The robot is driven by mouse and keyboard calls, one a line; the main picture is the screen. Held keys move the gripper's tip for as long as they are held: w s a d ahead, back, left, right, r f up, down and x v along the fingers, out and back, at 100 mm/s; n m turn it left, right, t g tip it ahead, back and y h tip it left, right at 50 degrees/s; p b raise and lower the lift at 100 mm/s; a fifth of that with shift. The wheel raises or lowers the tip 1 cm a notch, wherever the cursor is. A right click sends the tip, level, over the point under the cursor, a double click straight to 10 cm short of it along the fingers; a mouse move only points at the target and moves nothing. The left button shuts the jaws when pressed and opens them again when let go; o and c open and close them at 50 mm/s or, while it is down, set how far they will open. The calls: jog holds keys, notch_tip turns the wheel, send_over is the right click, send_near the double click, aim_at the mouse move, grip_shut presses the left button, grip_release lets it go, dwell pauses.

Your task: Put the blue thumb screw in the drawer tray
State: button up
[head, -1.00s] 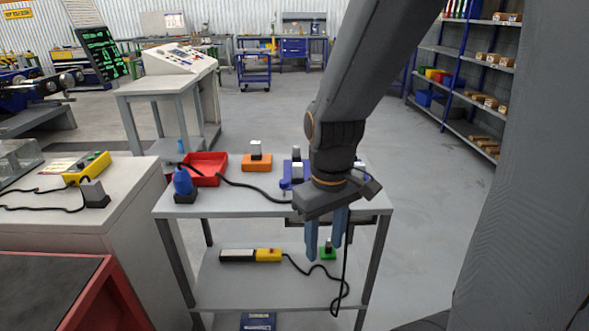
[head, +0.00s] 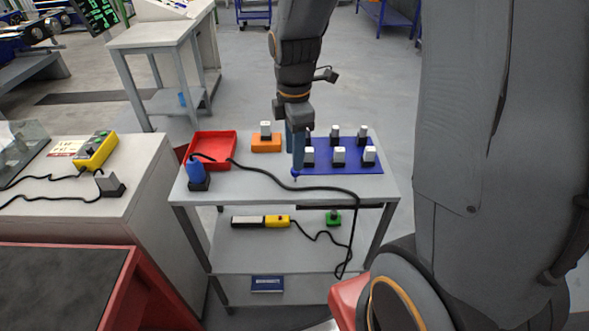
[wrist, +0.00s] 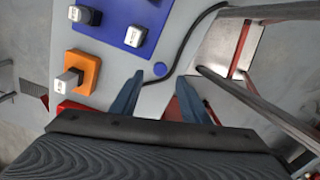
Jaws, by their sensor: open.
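The blue thumb screw (head: 295,173) stands near the front edge of the grey table top, left of the blue board. It shows as a small round blue head in the wrist view (wrist: 160,69). My gripper (head: 296,162) points down right at the screw, its fingers partly overlapping it in the head view. In the wrist view my two blue fingers (wrist: 161,80) are apart, with the screw head showing between and just beyond the tips. I cannot tell whether they touch it. A shallow red tray (head: 226,160), seemingly the drawer tray, lies at the table's back left.
The blue board (head: 324,168) carries several grey-white pieces. A lower shelf (head: 255,255) holds a yellow-black device.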

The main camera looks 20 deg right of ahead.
aim_at(296, 176)
notch_tip(296, 176, down, 4)
jog(key=shift+d+r+p, duration=0.1)
jog(key=shift+d+p, duration=0.05)
jog(key=shift+p, duration=0.6)
jog(key=shift+f, duration=0.65)
grip_shut()
